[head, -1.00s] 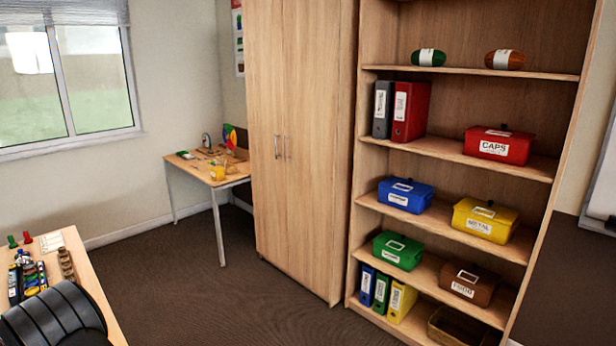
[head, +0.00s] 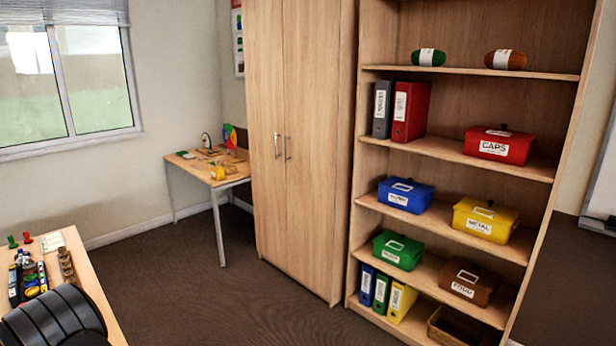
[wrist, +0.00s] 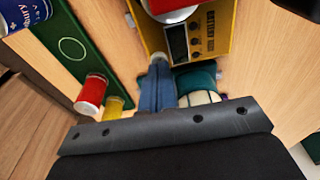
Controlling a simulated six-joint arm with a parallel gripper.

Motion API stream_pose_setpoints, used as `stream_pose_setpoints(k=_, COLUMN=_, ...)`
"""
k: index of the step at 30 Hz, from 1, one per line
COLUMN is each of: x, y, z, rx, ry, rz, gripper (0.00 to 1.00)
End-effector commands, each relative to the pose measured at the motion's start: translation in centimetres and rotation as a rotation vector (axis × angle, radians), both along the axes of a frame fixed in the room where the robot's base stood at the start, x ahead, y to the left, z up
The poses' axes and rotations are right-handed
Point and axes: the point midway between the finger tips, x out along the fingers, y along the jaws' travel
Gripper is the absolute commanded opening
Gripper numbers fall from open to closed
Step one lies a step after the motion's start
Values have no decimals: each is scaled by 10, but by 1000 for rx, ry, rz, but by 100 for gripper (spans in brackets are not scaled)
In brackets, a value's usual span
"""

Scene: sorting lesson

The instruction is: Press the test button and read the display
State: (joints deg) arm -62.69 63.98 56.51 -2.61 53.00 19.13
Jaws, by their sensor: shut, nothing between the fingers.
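In the wrist view a yellow tester (wrist: 222,28) stands on the wooden table, with lettering along one side. Its small dark display (wrist: 178,42) faces up; I cannot read anything on it. A few small dark marks sit beside the display. My gripper (wrist: 158,62) is shut and empty, its blue-grey fingers together. The fingertips are at the tester's near left corner, just beside the display. The fingertips hide the spot below them, so I cannot tell whether they touch a button. The gripper is not visible in the head view.
A green board (wrist: 72,48) with a circle, a red cylinder (wrist: 90,95) and a yellow cylinder (wrist: 112,108) lie left of my fingers. A teal object (wrist: 195,78) is close on their right. A blue can (wrist: 22,12) stands top left. Shelves (head: 455,148) hold labelled boxes.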

Motion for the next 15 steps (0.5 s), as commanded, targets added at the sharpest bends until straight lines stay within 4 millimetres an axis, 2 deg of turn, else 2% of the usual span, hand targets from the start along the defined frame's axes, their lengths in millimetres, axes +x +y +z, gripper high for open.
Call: stream_pose_setpoints(k=15, x=0, y=0, z=-8, rx=0, ry=0, rz=0, gripper=0)
